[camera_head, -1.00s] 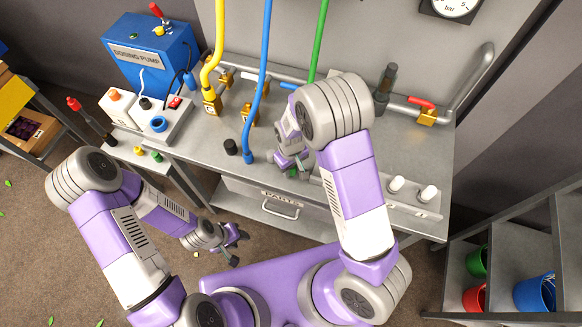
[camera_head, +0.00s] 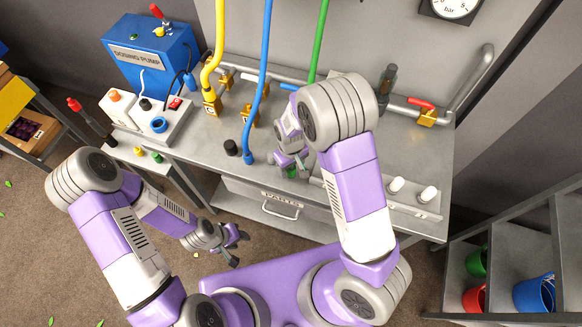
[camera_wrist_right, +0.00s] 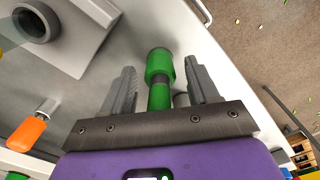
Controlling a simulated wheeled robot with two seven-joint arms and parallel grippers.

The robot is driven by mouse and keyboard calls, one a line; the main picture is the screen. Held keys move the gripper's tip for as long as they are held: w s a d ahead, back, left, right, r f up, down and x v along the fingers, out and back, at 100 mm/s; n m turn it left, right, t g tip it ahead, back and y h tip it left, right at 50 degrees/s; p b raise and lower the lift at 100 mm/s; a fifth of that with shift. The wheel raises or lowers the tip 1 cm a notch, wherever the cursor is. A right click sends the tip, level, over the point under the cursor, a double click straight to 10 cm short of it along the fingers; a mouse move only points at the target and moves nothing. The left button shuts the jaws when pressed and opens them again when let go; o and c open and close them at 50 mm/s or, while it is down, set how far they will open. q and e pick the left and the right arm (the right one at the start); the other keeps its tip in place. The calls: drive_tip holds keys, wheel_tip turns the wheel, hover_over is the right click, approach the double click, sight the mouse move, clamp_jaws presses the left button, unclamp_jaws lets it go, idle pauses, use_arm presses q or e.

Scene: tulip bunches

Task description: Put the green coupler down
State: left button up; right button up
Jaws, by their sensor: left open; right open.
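The green coupler (camera_wrist_right: 159,72) shows in the right wrist view as a green cylinder with a thicker end. It lies between the two fingers of my right gripper (camera_wrist_right: 160,82), with a gap on each side. The gripper is open around it and not closed on it. In the head view the right gripper (camera_head: 290,163) is low at the front part of the grey bench (camera_head: 330,165), and only a bit of the green coupler (camera_head: 291,173) shows between the fingers. My left gripper (camera_head: 236,246) is open and empty, in front of the bench and below its top.
A blue hose end (camera_head: 248,157) and a black cap (camera_head: 230,147) are left of the right gripper. A strip with white knobs (camera_head: 397,184) lies to its right. Brass valves and pipes line the back. A green hose (camera_head: 318,40) passes behind my right arm; its lower end is hidden.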

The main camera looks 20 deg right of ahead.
wheel_tip(320, 180, up, 11)
drive_tip(key=shift+s+f+p, duration=0.1)
drive_tip(key=shift+p, duration=0.6)
use_arm(q)
drive_tip(key=shift+r, duration=0.8)
